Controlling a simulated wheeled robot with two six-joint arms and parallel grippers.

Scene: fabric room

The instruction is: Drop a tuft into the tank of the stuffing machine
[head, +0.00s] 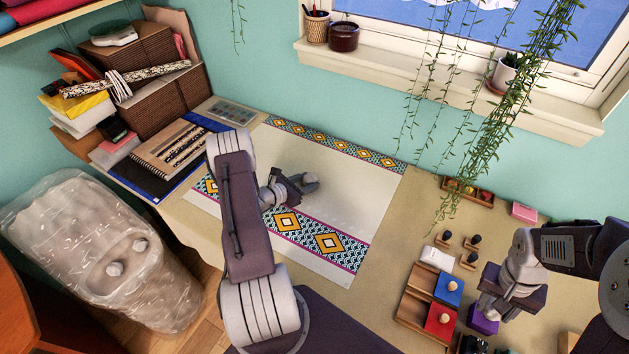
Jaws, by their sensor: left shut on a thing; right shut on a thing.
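My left gripper (294,185) is over the patterned cloth in the middle of the table, shut on a small greyish lump (310,181) that looks like a tuft. My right gripper (488,303) is at the lower right, shut on a purple block (483,321) beside a wooden tray. A large, wrinkled clear plastic bag or vessel (75,235) stands at the left, off the table, with a few pale round lumps inside. I cannot tell whether it is the tank. No other part that I can name as the stuffing machine shows.
The patterned cloth (345,195) is otherwise bare. The wooden tray (412,306) holds a blue block (448,289) and a red block (440,320). Notebooks (165,150) and boxes crowd the back left. Plants (470,160) hang from the window sill (450,90) above the table's right side.

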